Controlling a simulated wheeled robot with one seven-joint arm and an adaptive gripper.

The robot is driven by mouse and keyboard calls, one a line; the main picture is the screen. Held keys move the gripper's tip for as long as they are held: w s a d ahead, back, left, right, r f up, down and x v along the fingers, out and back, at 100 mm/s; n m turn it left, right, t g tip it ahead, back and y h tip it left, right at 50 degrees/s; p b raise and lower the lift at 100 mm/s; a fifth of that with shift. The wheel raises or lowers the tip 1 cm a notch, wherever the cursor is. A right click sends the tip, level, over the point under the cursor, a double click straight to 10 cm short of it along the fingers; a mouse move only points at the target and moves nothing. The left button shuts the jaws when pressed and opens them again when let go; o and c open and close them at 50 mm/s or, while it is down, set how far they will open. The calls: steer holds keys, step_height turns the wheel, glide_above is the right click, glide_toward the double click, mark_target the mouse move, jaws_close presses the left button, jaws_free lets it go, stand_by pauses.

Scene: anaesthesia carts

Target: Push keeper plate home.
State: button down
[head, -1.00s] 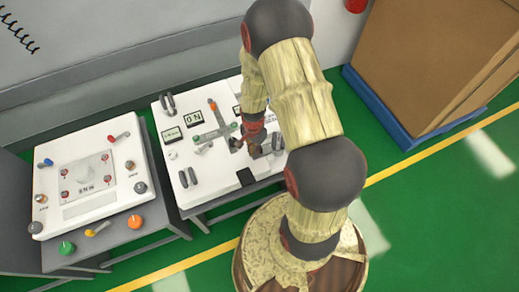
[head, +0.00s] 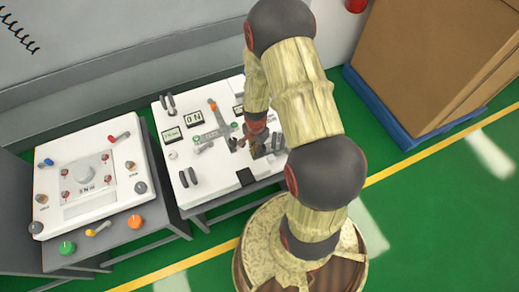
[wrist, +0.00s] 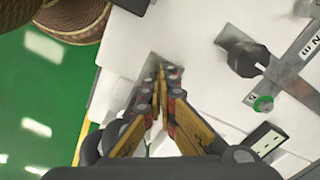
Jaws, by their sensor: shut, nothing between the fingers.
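A flat grey metal bar (wrist: 290,72), which looks like the keeper plate, lies on the white panel at the right of the wrist view. It carries dark lettering and a green knob (wrist: 263,103) near its lower end. A black knob (wrist: 248,60) sits beside it. In the head view the grey bars (head: 222,125) lie on the right-hand cart's top, partly hidden by my arm. My gripper (wrist: 160,72) is shut and empty, low over the white panel and apart from the bar. It also shows in the head view (head: 256,150), where its tips are hard to make out.
The right-hand cart (head: 205,187) carries small displays, levers and knobs. A second cart (head: 75,208) with coloured knobs stands to its left. Cardboard boxes (head: 430,60) on a blue pallet (head: 378,110) stand at the right. Green floor (head: 440,230) is clear in front.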

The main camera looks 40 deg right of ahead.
steer(key=shift+w+a, duration=0.1)
steer(key=shift+a, duration=0.2)
steer(key=shift+r, duration=0.1)
step_height(320, 180, up, 9)
steer(key=p, duration=0.7)
stand_by(0.7)
